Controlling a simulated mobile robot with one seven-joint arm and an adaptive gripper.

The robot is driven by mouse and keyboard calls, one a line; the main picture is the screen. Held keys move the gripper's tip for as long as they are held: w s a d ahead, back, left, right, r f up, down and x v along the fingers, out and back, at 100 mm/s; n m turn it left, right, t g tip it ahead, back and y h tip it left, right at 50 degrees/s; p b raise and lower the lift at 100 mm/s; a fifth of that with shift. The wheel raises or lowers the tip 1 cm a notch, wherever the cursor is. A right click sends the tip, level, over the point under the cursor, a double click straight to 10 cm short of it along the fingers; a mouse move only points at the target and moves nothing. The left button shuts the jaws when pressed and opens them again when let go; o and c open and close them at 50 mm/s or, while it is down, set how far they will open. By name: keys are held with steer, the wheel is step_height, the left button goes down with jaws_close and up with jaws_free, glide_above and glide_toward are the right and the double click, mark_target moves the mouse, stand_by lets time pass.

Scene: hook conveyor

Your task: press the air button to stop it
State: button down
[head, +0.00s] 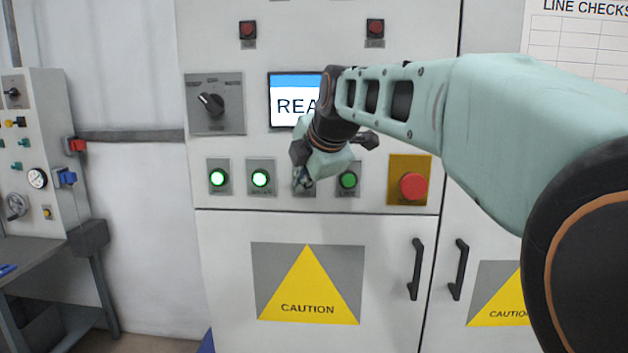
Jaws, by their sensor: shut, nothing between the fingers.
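A row of green buttons sits on the grey cabinet front. The far-left button (218,178) and the second button (261,178) are lit bright. The right-hand button (348,180) is a darker, unlit green. The third button's plate (304,189) is mostly hidden behind my gripper (303,178), which is shut and empty with its tips in front of that plate. I cannot tell whether the tips touch the button. The small labels are too small to read, so I cannot tell which button is the air one.
A red mushroom button (413,186) on a yellow plate sits to the right. A rotary switch (211,104) and a partly covered screen (290,100) are above. Black door handles (416,270) stick out below. A side panel with a gauge (37,178) stands left.

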steer(key=shift+w, duration=0.45)
stand_by(0.7)
stand_by(0.4)
steer(key=shift+s+b, duration=0.35)
steer(key=shift+s, duration=0.5)
steer(key=s+b, duration=0.2)
steer(key=s, duration=0.3)
steer(key=shift+a+r, duration=0.1)
steer(key=shift+r, duration=0.05)
stand_by(0.5)
